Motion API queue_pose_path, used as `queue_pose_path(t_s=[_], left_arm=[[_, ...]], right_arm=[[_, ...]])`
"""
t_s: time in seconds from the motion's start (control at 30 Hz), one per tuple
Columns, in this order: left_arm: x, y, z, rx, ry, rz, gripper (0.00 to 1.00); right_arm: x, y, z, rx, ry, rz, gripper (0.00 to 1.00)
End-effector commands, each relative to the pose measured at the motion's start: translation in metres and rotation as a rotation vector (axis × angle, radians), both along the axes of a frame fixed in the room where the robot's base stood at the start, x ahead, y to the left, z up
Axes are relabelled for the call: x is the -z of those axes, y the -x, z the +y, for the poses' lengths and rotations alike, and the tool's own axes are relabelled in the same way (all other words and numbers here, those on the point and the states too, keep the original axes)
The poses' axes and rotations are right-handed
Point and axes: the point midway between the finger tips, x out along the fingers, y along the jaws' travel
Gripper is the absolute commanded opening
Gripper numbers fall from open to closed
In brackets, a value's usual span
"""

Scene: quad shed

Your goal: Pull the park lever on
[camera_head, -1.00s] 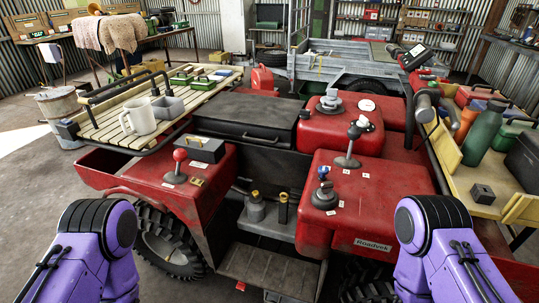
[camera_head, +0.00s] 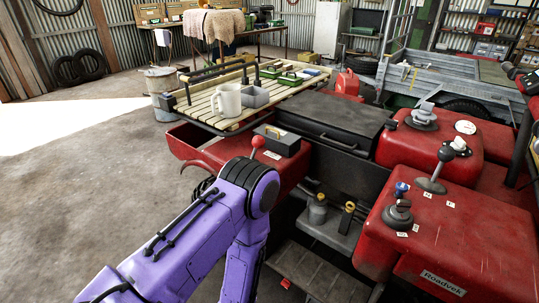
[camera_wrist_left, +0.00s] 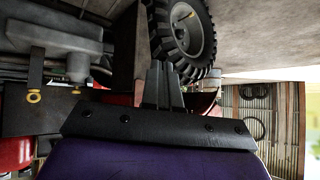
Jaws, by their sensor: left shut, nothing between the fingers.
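My left gripper (camera_wrist_left: 162,85) is shut and empty in the left wrist view, with the quad's tyre (camera_wrist_left: 185,35) behind its fingertips. In the head view my left arm hides the gripper. The red quad has several levers, and I cannot read which is marked park. A red-knobbed lever (camera_head: 257,143) stands on the left fender, just beyond my left arm. A yellow-topped handle (camera_head: 348,212) stands low between the fenders. My gripper touches none of them. My right gripper is out of view.
A dark box (camera_head: 277,140) sits beside the red-knobbed lever. The concrete floor at left is clear.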

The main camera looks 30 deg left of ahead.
Motion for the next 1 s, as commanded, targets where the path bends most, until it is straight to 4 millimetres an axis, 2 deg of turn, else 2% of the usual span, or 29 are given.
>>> queue_pose_path(t_s=[0.03, 0.07, 0.1, 0.13, 0.17, 0.2, 0.3, 0.4, 0.5, 0.6, 0.87, 1.0], left_arm=[[-0.002, -0.065, 0.003, 0.013, -0.102, -0.150, 0.00], [-0.015, -0.101, 0.005, 0.010, -0.177, -0.235, 0.00], [-0.037, -0.146, 0.008, -0.013, -0.280, -0.343, 0.00], [-0.058, -0.177, 0.009, -0.045, -0.359, -0.418, 0.00], [-0.081, -0.204, 0.011, -0.089, -0.436, -0.485, 0.00], [-0.115, -0.234, 0.012, -0.168, -0.531, -0.565, 0.00], [-0.189, -0.273, 0.013, -0.400, -0.685, -0.660, 0.00], [-0.236, -0.283, 0.012, -0.584, -0.734, -0.666, 0.00], [-0.259, -0.284, 0.011, -0.680, -0.742, -0.650, 0.00], [-0.266, -0.284, 0.011, -0.704, -0.743, -0.641, 0.00], [-0.267, -0.284, 0.012, -0.700, -0.745, -0.640, 0.00], [-0.270, -0.287, 0.026, -0.703, -0.745, -0.638, 0.00]], right_arm=[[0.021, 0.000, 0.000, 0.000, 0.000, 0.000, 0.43], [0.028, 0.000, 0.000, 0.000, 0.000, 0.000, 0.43], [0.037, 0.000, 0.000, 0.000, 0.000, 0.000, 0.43], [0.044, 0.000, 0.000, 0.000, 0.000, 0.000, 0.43], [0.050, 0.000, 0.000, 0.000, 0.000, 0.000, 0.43], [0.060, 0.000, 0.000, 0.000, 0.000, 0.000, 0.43], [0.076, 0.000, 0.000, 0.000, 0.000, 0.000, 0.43], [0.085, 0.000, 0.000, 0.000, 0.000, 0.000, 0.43], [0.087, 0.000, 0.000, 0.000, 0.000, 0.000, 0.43], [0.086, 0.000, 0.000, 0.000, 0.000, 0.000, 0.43], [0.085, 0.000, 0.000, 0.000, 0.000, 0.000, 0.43], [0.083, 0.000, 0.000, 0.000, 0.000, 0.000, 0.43]])
